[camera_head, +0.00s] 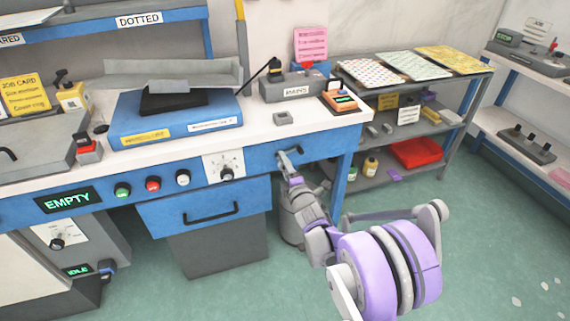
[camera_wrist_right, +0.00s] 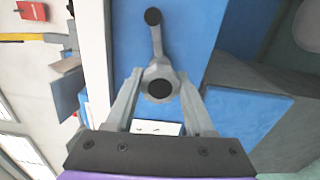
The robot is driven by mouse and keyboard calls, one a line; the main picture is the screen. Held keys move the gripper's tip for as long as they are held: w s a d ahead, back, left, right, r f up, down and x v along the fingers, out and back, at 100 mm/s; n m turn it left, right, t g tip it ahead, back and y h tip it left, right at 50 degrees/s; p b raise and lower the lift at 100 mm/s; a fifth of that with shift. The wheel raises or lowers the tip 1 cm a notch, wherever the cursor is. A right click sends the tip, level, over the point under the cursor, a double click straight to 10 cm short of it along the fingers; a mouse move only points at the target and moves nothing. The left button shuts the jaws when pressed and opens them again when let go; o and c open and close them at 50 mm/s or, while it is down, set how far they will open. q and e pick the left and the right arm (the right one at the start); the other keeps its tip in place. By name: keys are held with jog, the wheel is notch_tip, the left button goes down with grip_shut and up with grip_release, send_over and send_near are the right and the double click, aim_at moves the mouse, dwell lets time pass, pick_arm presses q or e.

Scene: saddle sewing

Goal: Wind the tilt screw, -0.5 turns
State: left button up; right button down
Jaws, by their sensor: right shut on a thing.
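The tilt screw (camera_wrist_right: 156,48) is a grey crank with a round hub and a dark-tipped handle, on the blue front of the bench. In the right wrist view its handle points up from the hub. My right gripper (camera_wrist_right: 158,92) is shut on the hub, one finger on each side of it. In the head view my right gripper (camera_head: 287,167) reaches the bench front just right of the white dial; the crank is small and partly hidden there. My left gripper is not in view.
Left of the gripper are a white dial plate (camera_head: 223,163) and several coloured buttons. Below hangs a blue drawer (camera_head: 206,210) with a black handle. A blue platform (camera_head: 175,118) with a grey trough stands on the bench. Right is a grey shelf rack (camera_head: 410,150); green floor lies open between.

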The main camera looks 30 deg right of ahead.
jog(key=m+p, duration=0.1)
jog(key=m, duration=0.5)
jog(key=shift+m, duration=0.3)
jog(key=m+p, duration=0.1)
jog(key=m, duration=0.5)
jog(key=shift+p, duration=0.35)
jog(key=m+p, duration=0.1)
jog(key=m, duration=0.5)
jog(key=shift+m, duration=0.3)
jog(key=m, duration=0.6)
jog(key=shift+p, duration=0.4)
jog(key=shift+m, duration=0.3)
jog(key=shift+c, duration=1.3)
grip_release()
jog(key=shift+s, duration=0.1)
jog(key=v, duration=1)
jog(key=shift+s, duration=0.35)
